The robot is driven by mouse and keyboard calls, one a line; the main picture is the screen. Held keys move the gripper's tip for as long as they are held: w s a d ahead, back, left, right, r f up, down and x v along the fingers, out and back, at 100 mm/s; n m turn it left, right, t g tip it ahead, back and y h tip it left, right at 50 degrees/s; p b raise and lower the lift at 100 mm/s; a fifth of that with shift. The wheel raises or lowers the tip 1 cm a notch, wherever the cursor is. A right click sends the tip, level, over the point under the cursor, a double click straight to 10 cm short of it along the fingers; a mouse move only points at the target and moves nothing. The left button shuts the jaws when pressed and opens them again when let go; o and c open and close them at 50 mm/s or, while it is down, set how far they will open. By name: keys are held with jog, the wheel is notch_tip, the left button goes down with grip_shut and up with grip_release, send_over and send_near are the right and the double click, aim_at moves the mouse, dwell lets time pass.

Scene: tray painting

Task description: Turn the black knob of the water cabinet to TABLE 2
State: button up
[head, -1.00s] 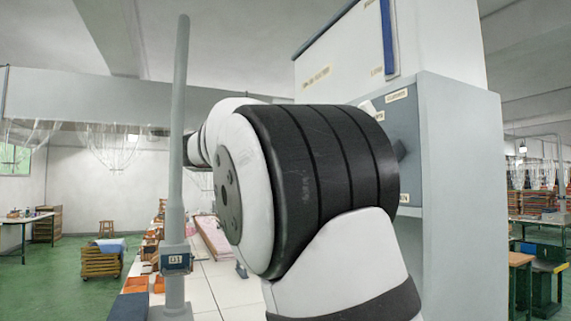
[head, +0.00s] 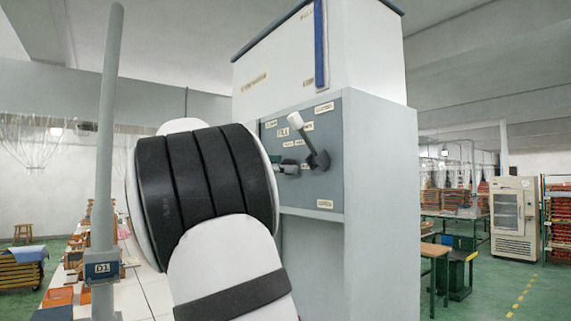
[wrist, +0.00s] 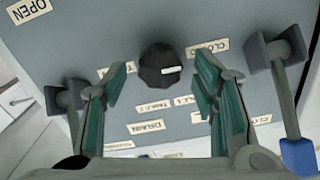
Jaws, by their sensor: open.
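The water cabinet (head: 380,170) stands at the centre right of the head view, its grey control panel (head: 328,190) partly hidden by my arm. In the wrist view the black knob (wrist: 155,58) is on the panel (wrist: 110,30), with a white pointer mark toward the picture's right. My gripper (wrist: 162,72) is open, its two teal-padded fingers on either side of the knob and apart from it. Nothing is held. Labels around the knob include a small TABLE label (wrist: 155,106) whose number is unclear, and a DRAIN label (wrist: 146,127). I cannot make out the knob in the head view.
A lever with a white handle (head: 296,120) sticks out of the panel. In the wrist view a blue-tipped lever (wrist: 298,152) is close right of the fingers and another grey lever (wrist: 65,97) is at left. A grey post (head: 106,170) and long table stand left.

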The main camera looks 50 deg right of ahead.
jog(key=shift+s+d, duration=0.15)
jog(key=shift+d, duration=0.5)
jog(key=c, duration=1.2)
jog(key=shift+o, duration=0.2)
jog(key=shift+m, duration=0.4)
jog(key=shift+f+m+b, duration=0.15)
jog(key=shift+m+b, duration=3.85)
jog(key=shift+m, duration=1.75)
jog(key=shift+f+m+b, duration=0.1)
jog(key=shift+m+b, duration=3.9)
jog(key=shift+m, duration=1.75)
